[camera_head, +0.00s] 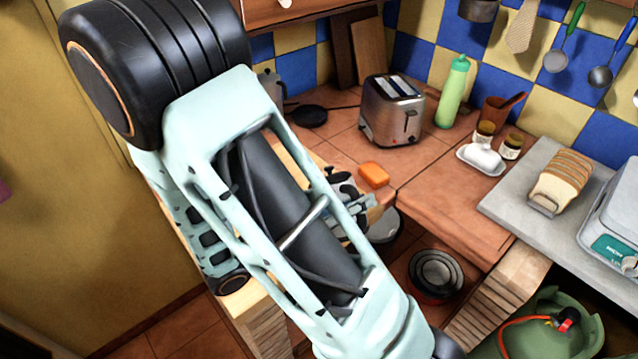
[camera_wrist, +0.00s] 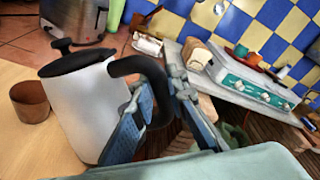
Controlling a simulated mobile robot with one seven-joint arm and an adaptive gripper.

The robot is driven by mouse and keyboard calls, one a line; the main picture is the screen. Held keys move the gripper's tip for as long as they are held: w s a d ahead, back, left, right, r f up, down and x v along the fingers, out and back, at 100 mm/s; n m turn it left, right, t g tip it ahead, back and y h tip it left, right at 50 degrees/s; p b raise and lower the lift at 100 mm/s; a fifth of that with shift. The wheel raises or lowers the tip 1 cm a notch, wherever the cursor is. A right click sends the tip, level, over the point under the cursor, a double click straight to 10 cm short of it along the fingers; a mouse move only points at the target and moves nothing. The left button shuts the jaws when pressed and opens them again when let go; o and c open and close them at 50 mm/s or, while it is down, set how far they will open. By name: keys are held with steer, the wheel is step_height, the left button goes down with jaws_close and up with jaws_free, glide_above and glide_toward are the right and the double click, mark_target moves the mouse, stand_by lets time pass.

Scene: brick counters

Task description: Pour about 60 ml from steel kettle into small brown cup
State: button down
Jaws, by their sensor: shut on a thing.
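The steel kettle (camera_wrist: 85,108), with a black lid and curved black handle, fills the left of the wrist view. My gripper (camera_wrist: 162,90) is shut on the kettle's handle. The kettle looks roughly upright. Its base is cut off by the picture edge and the fingers, so I cannot tell whether it touches the surface. The small brown cup (camera_wrist: 30,101) stands on a pale wooden surface (camera_wrist: 20,150), left of the kettle in the wrist view and apart from it. The kettle's spout and the cup's inside are mostly hidden. In the head view my arm covers the cup and most of my gripper.
A toaster (camera_head: 393,111), an orange block (camera_head: 373,174) and a green bottle (camera_head: 453,92) stand on the tiled counter. A white dish (camera_head: 482,159) with jars nearby is further right. Bread (camera_head: 562,180) sits on the grey counter. Pots (camera_head: 436,272) are below.

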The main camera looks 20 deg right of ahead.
mark_target(346, 192)
steer(key=shift+w+a+r+n+g+p, duration=0.1)
steer(key=shift+w+r+n+p, duration=0.2)
steer(key=shift+w+n+p, duration=0.2)
steer(key=shift+w+d+r+n+g+p, duration=0.1)
steer(key=shift+w+r+n+p, duration=0.15)
steer(key=shift+w+n+p, duration=0.3)
steer(key=shift+w+a+r+n+g+p, duration=0.1)
steer(key=shift+w+r+n+p, duration=0.2)
steer(key=shift+w+n+p, duration=0.2)
steer(key=shift+w+a+r+n+g+p, duration=0.1)
steer(key=shift+w+r+n+g+p, duration=0.3)
steer(key=shift+w+r+n+p, duration=1.1)
stand_by(2.6)
steer(key=s+f+m+b, duration=0.2)
steer(key=f+b, duration=0.1)
steer(key=shift+s+f+m+t, duration=0.15)
steer(key=shift+s+m+t, duration=0.2)
steer(key=shift+t, duration=0.05)
steer(key=shift+s+f+b, duration=0.15)
steer(key=shift+s+b, duration=0.1)
steer(key=shift+b, duration=0.05)
steer(key=shift+s+m, duration=0.25)
steer(key=shift+m, duration=0.25)
steer(key=shift+s+f+m+b, duration=0.2)
steer(key=shift+s+m+b, duration=0.2)
steer(key=shift+b, duration=0.25)
steer(key=shift+s+d+m+t, duration=0.2)
steer(key=shift+s+m+t, duration=0.1)
steer(key=shift+m, duration=0.1)
steer(key=shift+b, duration=0.3)
